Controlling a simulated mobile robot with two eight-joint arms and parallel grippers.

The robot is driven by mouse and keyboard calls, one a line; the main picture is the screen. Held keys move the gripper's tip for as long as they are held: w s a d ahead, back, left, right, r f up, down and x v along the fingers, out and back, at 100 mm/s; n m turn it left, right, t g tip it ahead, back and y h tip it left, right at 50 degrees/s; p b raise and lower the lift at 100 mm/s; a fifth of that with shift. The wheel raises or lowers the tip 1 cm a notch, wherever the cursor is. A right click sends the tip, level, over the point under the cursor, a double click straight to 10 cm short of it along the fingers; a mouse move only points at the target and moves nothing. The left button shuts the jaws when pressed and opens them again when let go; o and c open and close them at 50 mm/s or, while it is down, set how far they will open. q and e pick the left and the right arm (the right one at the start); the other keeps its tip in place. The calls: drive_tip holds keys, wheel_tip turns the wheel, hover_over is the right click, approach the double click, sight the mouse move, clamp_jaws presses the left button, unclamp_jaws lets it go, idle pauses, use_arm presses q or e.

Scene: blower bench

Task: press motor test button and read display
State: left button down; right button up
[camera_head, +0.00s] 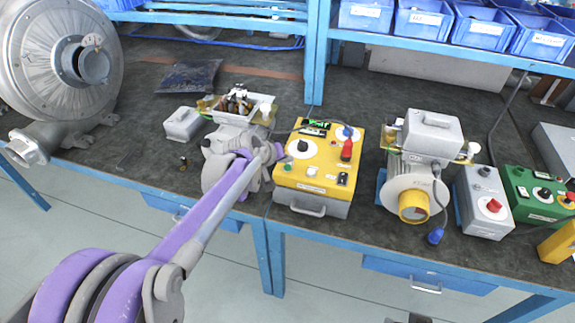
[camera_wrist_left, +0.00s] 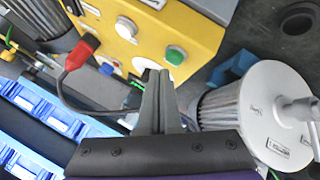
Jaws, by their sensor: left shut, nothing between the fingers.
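The yellow test box (camera_head: 326,178) stands on the bench, with a small display (camera_head: 314,126) showing green characters too small to read. A green button (camera_head: 287,167) is near its front left corner; it also shows in the left wrist view (camera_wrist_left: 175,55). A black knob and a red plug (camera_head: 346,149) are on the same face. My left gripper (camera_head: 268,153) is shut and empty, left of the box. In the left wrist view the shut fingers (camera_wrist_left: 158,72) appear close to the green button; I cannot tell whether they touch anything. My right gripper is not in view.
A motor (camera_head: 222,140) lies behind my left gripper, partly hidden. Blue bins (camera_head: 425,20) line the shelf above.

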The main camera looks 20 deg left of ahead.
sight(286, 169)
use_arm(q)
drive_tip(key=shift+r+p, duration=1.65)
drive_tip(key=shift+r, duration=0.9)
drive_tip(key=shift+f, duration=0.1)
drive_tip(key=shift+s, duration=0.1)
drive_tip(key=s+f+m+g+y, duration=0.1)
drive_tip(key=s+f+m, duration=0.1)
drive_tip(key=s, duration=1.5)
drive_tip(key=s+f+m+g+y, duration=0.2)
drive_tip(key=s+f, duration=0.3)
drive_tip(key=s, duration=1.2)
drive_tip(key=shift+s+a+m, duration=0.15)
drive_tip(key=shift+s+m, duration=0.05)
drive_tip(key=shift+m, duration=0.3)
